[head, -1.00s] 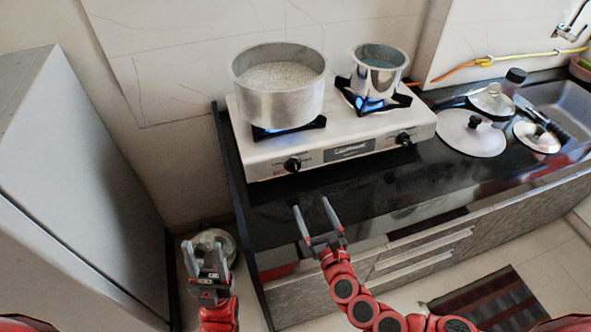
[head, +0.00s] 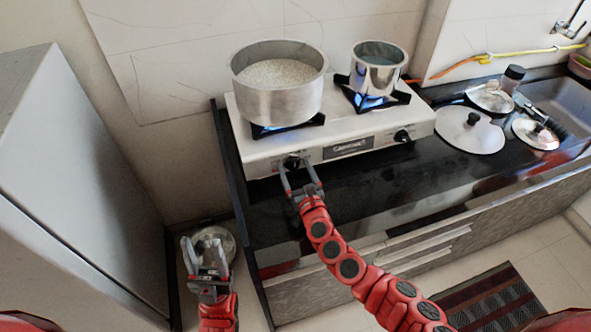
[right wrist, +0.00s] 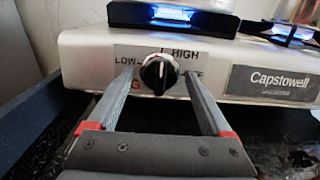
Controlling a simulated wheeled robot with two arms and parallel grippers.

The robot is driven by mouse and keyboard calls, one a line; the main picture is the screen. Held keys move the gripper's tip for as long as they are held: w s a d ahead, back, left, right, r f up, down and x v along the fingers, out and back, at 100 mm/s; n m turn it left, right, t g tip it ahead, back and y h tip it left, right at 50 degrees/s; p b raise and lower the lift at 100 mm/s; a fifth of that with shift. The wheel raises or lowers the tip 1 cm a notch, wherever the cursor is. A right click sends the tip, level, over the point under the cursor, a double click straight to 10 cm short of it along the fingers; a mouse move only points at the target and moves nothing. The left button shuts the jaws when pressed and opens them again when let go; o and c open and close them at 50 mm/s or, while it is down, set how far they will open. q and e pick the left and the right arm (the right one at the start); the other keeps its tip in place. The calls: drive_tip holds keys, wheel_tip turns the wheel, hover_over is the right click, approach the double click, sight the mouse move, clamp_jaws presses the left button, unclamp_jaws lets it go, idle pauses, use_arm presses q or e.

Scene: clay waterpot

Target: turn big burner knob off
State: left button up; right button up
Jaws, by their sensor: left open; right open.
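The big burner knob is a black round knob (right wrist: 158,74) on the stove's front panel, with LOW and HIGH printed around it; in the head view it (head: 291,163) is partly behind my right gripper. My right gripper (head: 298,168) is open, with one finger on each side of the knob; in the right wrist view its fingers (right wrist: 163,82) stand apart from it. I cannot tell how deep the fingertips reach. The stove (head: 258,152) has a blue flame under the big pot (head: 272,100). My left gripper (head: 205,245) is open and empty, low at the left.
A smaller pot (head: 378,72) stands on the lit right burner, with a second knob (head: 402,136) below it. Lids (head: 470,135) lie on the black counter (head: 400,180) at the right. A grey cabinet (head: 80,190) stands at the left. The counter front is clear.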

drive_tip(key=shift+c, duration=0.3)
clamp_jaws()
drive_tip(key=m, duration=0.2)
drive_tip(key=m+h, duration=0.1)
drive_tip(key=m, duration=0.2)
drive_tip(key=shift+a+h+b, duration=0.1)
drive_tip(key=shift+h+b, duration=0.2)
drive_tip(key=shift+b, duration=0.05)
drive_tip(key=m+h, duration=0.1)
drive_tip(key=m, duration=0.4)
drive_tip(key=shift+a+m, duration=0.1)
drive_tip(key=shift+m, duration=0.3)
drive_tip(key=m, duration=0.2)
drive_tip(key=m+h+b, duration=0.1)
drive_tip(key=m, duration=0.2)
drive_tip(key=shift+a+r+m+g, duration=0.1)
drive_tip(key=shift+r+m+g, duration=0.1)
drive_tip(key=shift+m+g, duration=0.6)
drive_tip(key=shift+m, duration=1.3)
